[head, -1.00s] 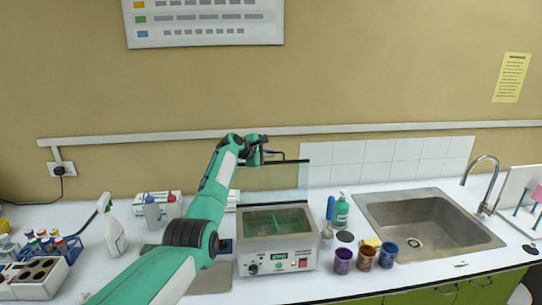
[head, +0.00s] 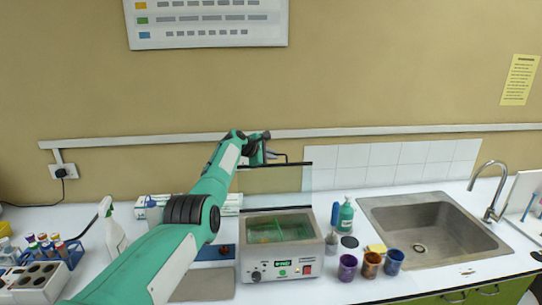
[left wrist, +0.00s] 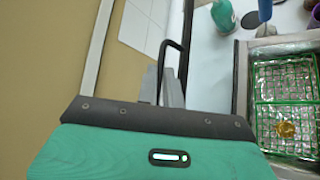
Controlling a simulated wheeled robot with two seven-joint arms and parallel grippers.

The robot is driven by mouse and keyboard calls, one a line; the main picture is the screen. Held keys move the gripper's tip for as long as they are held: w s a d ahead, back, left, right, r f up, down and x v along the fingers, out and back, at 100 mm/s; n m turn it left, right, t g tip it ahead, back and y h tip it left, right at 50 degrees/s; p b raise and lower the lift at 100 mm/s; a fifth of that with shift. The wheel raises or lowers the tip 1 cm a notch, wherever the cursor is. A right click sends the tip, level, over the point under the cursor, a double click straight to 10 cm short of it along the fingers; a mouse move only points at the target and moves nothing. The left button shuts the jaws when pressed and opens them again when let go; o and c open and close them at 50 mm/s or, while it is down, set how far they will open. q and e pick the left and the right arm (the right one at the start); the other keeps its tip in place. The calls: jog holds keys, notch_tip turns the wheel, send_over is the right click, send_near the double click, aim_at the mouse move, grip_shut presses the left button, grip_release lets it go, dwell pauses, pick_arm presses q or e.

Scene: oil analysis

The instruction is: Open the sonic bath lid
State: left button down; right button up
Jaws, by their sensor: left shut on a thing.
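The sonic bath (head: 284,267) is a white box with a green display, standing on the counter at the picture's middle. Its see-through lid (head: 285,185) stands raised, about upright, at the back of the bath. A green wire basket (head: 280,228) shows inside the open bath, and again in the left wrist view (left wrist: 285,104) with a small yellowish item in it. My left gripper (head: 274,155) is above the lid, shut on its thin black handle (head: 291,161). In the left wrist view the handle (left wrist: 172,48) runs up from between the grey fingers. My right gripper is not in view.
A green bottle (head: 346,216) and several coloured jars (head: 371,264) stand right of the bath, before the sink (head: 430,226). A spray bottle (head: 112,232) and a tube rack (head: 66,254) are at left. The wall is close behind the lid.

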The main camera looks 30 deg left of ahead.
pick_arm(q)
jog(key=c, duration=1.6)
grip_release()
jog(key=shift+r, duration=0.4)
jog(key=shift+o, duration=0.3)
jog(key=shift+d, duration=0.2)
jog(key=shift+a+f, duration=0.1)
jog(key=shift+f, duration=0.05)
jog(key=shift+a, duration=0.1)
jog(key=shift+s, duration=0.15)
jog(key=b+v, duration=0.5)
jog(key=v, duration=0.8)
jog(key=shift+s+r, duration=0.2)
jog(key=shift+s, duration=0.1)
